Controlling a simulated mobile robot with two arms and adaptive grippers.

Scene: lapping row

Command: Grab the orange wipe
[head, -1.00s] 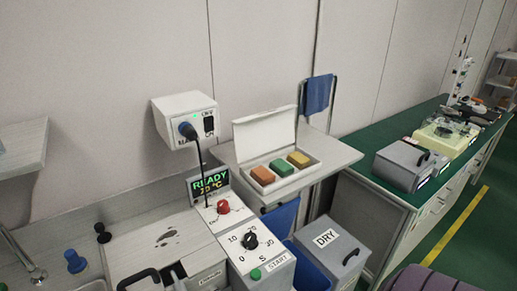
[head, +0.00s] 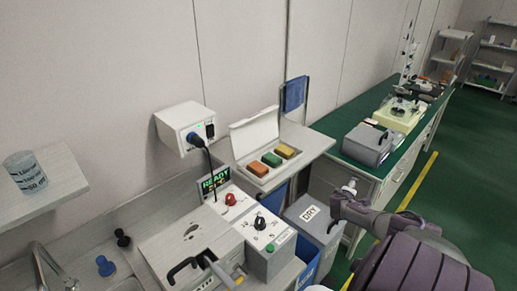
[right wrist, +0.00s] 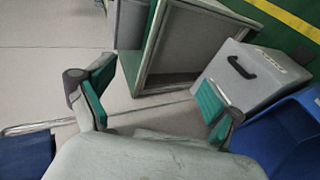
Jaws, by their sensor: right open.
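The orange wipe (head: 257,168) lies at the near left end of a row of three folded wipes in an open white box. A green wipe (head: 271,159) is beside it and a yellow wipe (head: 286,151) is at the far end. My right gripper (right wrist: 152,98) is open and empty in the right wrist view, with green-padded fingers wide apart. No wipe shows between them. Part of my right arm is at the lower right of the head view, well right of the box. My left gripper is out of view.
The box (head: 249,181) stands on a grey shelf (head: 313,141), its raised lid (head: 254,131) behind the wipes. A blue cloth (head: 294,94) hangs on a rail behind. A grey DRY bin (head: 313,222) stands below, also in the wrist view (right wrist: 247,78). A machine with knobs (head: 262,239) is in front.

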